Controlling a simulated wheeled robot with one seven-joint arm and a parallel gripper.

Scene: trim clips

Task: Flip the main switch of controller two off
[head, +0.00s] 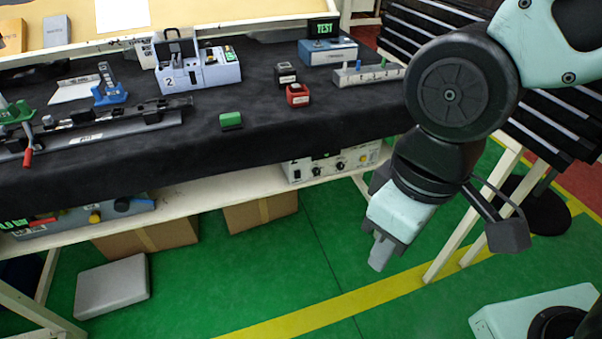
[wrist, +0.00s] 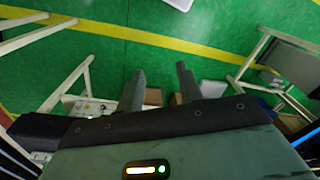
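Controller two is a pale lavender box (head: 215,74) with a "2" label, at the back of the black-covered table in the head view. A dark raised cover or frame (head: 175,46) stands at its left part. A small light lever shows below it, and green and yellow parts show at its right end. I cannot tell the main switch's position at this size. My gripper (head: 380,258) hangs past the table's front edge, right of and well apart from the controller, pointing down. In the wrist view, my gripper (wrist: 161,80) has its two fingers apart with nothing between them.
On the table (head: 270,128) are a green block (head: 231,120), a red block (head: 298,95), a dark cube (head: 286,73), a blue "TEST" box (head: 328,52) and a grey strip with pegs (head: 368,74). A long clamp rail (head: 100,130) lies left. Cardboard boxes (head: 262,211) stand beneath.

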